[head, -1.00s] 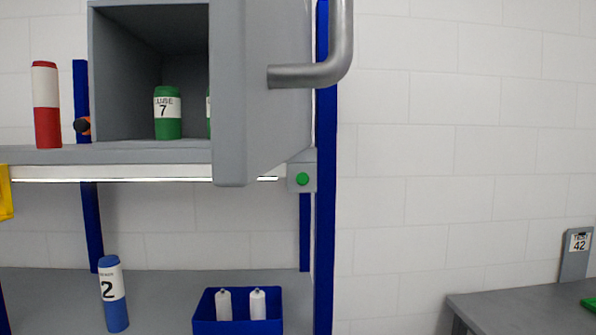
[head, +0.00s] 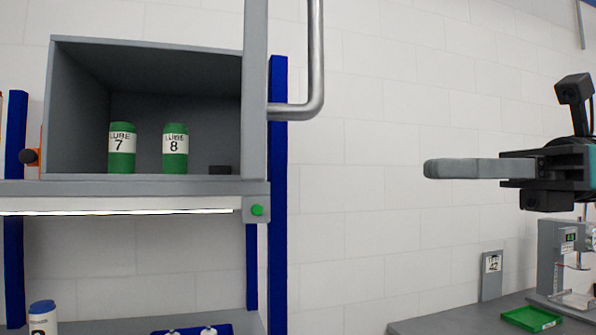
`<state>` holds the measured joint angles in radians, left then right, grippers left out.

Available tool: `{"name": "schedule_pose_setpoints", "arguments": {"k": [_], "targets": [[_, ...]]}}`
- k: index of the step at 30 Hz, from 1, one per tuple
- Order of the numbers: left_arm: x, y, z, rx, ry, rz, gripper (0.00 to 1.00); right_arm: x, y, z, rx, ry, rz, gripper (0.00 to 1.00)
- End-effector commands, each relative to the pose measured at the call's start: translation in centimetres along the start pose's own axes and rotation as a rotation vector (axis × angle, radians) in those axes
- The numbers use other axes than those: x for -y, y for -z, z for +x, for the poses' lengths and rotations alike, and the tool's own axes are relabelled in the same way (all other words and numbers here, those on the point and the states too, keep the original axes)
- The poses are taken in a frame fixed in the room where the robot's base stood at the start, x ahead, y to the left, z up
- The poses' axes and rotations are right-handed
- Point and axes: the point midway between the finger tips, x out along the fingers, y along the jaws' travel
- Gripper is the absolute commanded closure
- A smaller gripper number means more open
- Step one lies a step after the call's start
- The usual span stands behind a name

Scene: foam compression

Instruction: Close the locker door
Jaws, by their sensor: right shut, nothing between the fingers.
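The grey locker (head: 60,115) stands on the shelf at the upper left, with its front open. Its grey door (head: 256,90) is swung out and seen nearly edge-on at the locker's right side. A bent metal handle (head: 317,60) sticks out to the right of the door. Inside are two green bottles, lube 7 (head: 122,148) and lube 8 (head: 175,148), and a small dark block (head: 220,170). My right gripper (head: 432,168) is at the right, shut and empty, well apart from the handle. My left gripper is not in view.
The grey shelf edge (head: 120,188) has a green button (head: 257,210) at its right end. A blue post (head: 278,240) stands behind the door. A bench (head: 420,322) at lower right holds a green tray (head: 531,318) and a device (head: 553,250).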

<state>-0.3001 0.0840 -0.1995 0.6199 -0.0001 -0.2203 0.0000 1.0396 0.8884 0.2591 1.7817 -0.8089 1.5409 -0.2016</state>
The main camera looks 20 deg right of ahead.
Motion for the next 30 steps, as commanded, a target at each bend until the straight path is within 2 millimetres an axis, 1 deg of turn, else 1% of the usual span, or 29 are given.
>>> {"name": "schedule_pose_setpoints", "arguments": {"k": [5, 12, 18, 21, 24, 30], "targets": [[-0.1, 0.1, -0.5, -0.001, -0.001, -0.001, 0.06, 0.0, -0.1, 2.3, 0.001, -0.005, 0.001, 1.00], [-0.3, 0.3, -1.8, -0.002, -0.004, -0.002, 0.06, -0.1, -0.2, 7.6, 0.003, -0.009, 0.003, 1.00], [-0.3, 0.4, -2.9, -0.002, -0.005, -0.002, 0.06, -0.1, -0.3, 11.3, 0.004, -0.007, 0.004, 1.00], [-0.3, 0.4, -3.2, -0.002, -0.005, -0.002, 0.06, 0.0, -0.3, 12.5, 0.006, -0.006, 0.006, 1.00], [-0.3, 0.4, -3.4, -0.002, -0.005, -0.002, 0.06, 0.0, -0.2, 13.3, 0.005, -0.005, 0.006, 1.00], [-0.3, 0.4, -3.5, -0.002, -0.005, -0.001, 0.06, 0.0, -0.1, 13.7, 0.005, -0.003, 0.006, 1.00]]}}
